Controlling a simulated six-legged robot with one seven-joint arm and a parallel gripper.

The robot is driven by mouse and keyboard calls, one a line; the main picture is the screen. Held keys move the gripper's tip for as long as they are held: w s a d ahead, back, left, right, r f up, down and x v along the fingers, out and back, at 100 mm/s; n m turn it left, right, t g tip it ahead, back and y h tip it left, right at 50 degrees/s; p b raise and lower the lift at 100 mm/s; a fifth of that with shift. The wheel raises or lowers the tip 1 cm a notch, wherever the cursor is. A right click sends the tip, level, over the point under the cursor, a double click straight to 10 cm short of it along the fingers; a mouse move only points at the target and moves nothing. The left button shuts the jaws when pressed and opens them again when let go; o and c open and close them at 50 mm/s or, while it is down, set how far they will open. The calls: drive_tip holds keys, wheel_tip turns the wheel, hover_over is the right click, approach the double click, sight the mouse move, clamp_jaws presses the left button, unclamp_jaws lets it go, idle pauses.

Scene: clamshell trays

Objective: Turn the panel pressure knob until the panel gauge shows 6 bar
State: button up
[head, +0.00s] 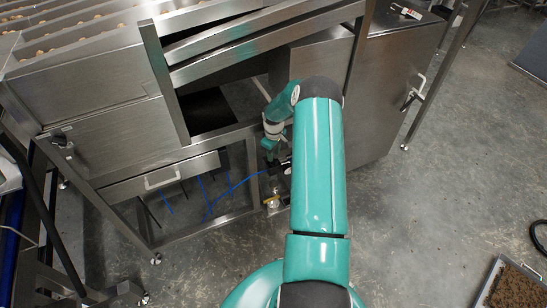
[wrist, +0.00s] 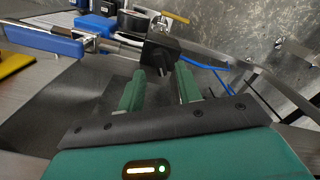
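My gripper (wrist: 161,75) shows in the wrist view with its two green fingers apart and a gap between them. A black block-like part (wrist: 160,48), which may be the pressure knob, lies just beyond the fingertips; I cannot tell whether they touch it. A round black part with a bright rim (wrist: 133,20), possibly the gauge, is behind it; no dial reading shows. In the head view my gripper (head: 272,152) is low beside the steel frame, partly hidden by my arm, near small black fittings (head: 278,168).
A blue handle (wrist: 45,40) and a yellow part (wrist: 14,62) are at the left of the wrist view. Blue hoses (head: 235,187) run under the steel machine (head: 95,85). A steel cabinet (head: 392,90) stands right of my arm. The floor at right is mostly clear.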

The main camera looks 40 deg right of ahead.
sight(274, 161)
drive_tip(key=shift+f, duration=1.55)
clamp_jaws()
drive_tip(key=shift+m, duration=0.3)
drive_tip(key=m, duration=1.1)
